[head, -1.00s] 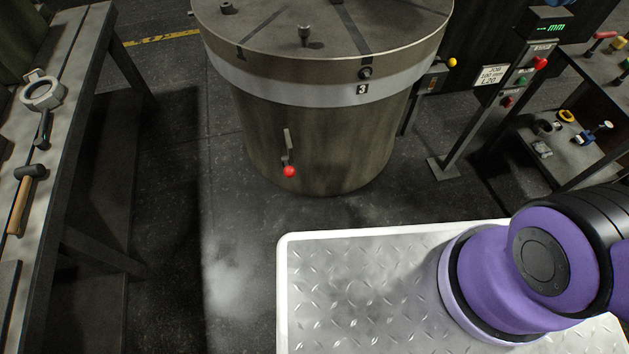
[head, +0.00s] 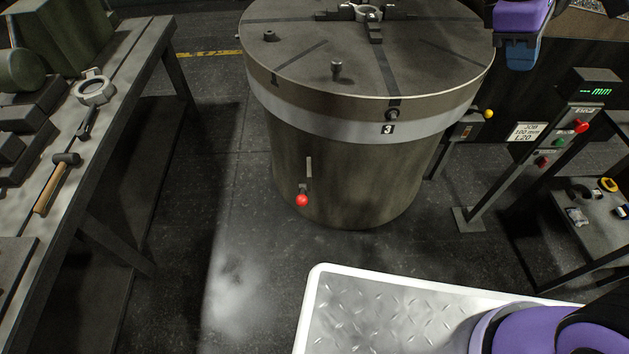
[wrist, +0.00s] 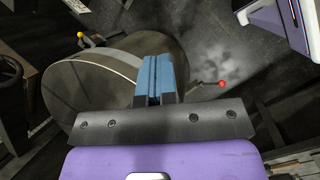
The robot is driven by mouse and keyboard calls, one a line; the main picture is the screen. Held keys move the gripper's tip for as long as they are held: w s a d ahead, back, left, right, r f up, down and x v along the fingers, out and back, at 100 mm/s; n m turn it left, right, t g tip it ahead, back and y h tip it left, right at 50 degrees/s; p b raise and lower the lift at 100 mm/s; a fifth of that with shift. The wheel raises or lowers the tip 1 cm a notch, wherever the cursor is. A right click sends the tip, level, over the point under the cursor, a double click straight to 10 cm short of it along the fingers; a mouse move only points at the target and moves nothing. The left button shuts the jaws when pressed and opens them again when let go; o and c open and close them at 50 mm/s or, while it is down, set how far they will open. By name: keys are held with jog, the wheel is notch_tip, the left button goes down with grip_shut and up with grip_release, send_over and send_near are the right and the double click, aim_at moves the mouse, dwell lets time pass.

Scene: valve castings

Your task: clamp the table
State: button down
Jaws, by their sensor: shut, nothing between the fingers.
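The round rotary table (head: 350,165) stands on the floor ahead, a grey drum with a slotted top and a pale band marked "3". A short lever with a red ball (head: 302,200) hangs low on its front, under a narrow upright plate (head: 309,167). The red ball also shows in the wrist view (wrist: 222,83), right of the fingers and apart from them. A lever with a yellow ball (head: 488,114) sticks out at the table's right side. My gripper (head: 519,60) is at the upper right; its blue fingers (wrist: 154,72) are together and empty.
A bench (head: 100,170) along the left holds a hammer (head: 55,182) and a ring-shaped tool (head: 93,90). A readout post (head: 530,150) and a shelf with small items (head: 590,215) stand at the right. Floor between bench and table is clear.

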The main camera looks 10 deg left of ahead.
jog(key=w+a+f+n+t+h, duration=0.1)
jog(key=w+a+f+n+h, duration=0.2)
jog(key=a+f+n, duration=0.3)
jog(key=w+a+f+n+t+h, duration=0.1)
jog(key=w+a+f+n+h, duration=0.15)
jog(key=a+f, duration=0.5)
jog(key=s+a+f+n+t+h, duration=0.3)
jog(key=a+f+n+t, duration=0.3)
jog(key=a+f+n, duration=0.55)
jog(key=s+a+f+n+t+y, duration=0.3)
jog(key=s+f+n+t+y, duration=0.3)
jog(key=f, duration=0.6)
jog(key=s+a+f+n+t+y, duration=0.35)
jog(key=s+f+n, duration=0.35)
jog(key=f, duration=0.4)
jog(key=s+a+f+n+t+y, duration=0.2)
jog(key=s+f+n+t+y, duration=0.3)
jog(key=f+n, duration=0.55)
jog(key=w+a+r+m, duration=0.1)
jog(key=w+r, duration=0.2)
jog(key=w, duration=1)
jog(key=shift+w+m+g+y, duration=0.25)
jog(key=shift+m+g+y, duration=0.1)
jog(key=shift+g, duration=0.1)
jog(key=shift+r, duration=0.15)
